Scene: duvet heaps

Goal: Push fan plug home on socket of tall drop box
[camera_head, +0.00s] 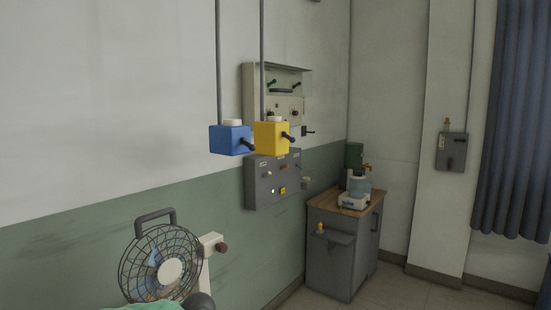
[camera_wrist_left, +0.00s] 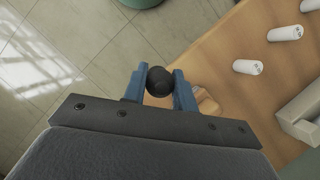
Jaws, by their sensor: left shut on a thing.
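Two boxes hang on rods in the head view: a blue drop box (camera_head: 229,140) and a yellow drop box (camera_head: 270,138). Each has a dark part jutting from its right side; I cannot tell which is the tall one. A wire-cage fan (camera_head: 160,262) stands at lower left, its base cut off. In the left wrist view my left gripper (camera_wrist_left: 158,84) is shut on a black round-ended thing (camera_wrist_left: 159,80), above a wooden top's edge. I cannot tell whether this is the fan plug. No socket is clear in that view. My right gripper is in neither view.
A wooden top (camera_wrist_left: 225,75) with white cylinders (camera_wrist_left: 248,67) and a pale box (camera_wrist_left: 302,118) lies under the left wrist. Beyond are a wall panel (camera_head: 272,180) and a grey cabinet (camera_head: 333,262). Tiled floor (camera_wrist_left: 75,60) is clear at left.

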